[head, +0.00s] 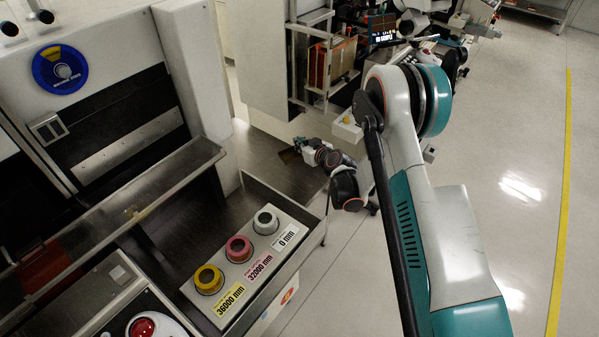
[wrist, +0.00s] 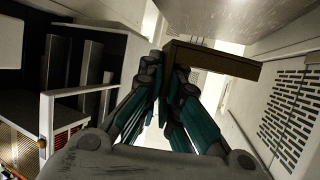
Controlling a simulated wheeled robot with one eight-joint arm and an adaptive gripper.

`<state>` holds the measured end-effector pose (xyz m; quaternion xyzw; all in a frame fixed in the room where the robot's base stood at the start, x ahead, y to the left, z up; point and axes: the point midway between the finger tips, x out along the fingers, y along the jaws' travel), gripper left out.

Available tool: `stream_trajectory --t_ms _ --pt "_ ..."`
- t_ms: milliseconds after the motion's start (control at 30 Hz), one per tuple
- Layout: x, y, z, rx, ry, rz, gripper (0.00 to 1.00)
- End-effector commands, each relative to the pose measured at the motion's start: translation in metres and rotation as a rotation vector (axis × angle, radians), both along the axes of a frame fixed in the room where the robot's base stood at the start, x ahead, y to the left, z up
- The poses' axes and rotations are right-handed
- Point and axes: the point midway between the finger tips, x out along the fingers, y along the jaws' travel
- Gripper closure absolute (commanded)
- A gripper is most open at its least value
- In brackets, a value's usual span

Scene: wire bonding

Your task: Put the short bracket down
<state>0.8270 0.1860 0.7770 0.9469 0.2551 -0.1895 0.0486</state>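The short bracket (wrist: 215,60) is a brown, block-like bar with small pins on top in the wrist view. It lies across the tips of my gripper (wrist: 172,70), whose teal fingers have closed together at it. Its right end sticks out past the fingers. In the head view my gripper (head: 301,147) is small and far off, at the gap between two machines. The bracket (head: 289,156) shows there as a small dark piece at the fingertips, in front of a dark metal surface (head: 262,165). I cannot tell whether it touches that surface.
A tray of spools (head: 238,255) marked 36000, 32000 and 0 mm stands at the front of the left machine. A shelf rack (head: 325,60) stands behind my gripper. A vented panel (wrist: 290,112) is close on the right in the wrist view. The floor at right is open.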

Motion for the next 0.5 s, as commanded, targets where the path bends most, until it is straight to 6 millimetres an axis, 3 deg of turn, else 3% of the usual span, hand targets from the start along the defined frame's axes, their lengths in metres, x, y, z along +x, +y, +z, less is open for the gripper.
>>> stream_trajectory --t_ms 33,200,500 --pt "0.000 0.000 -0.017 0.000 0.000 0.000 1.00" --pt "0.000 0.000 -0.053 0.000 0.000 0.000 1.00" --pt "0.000 0.000 -0.077 0.000 0.000 0.000 1.00"
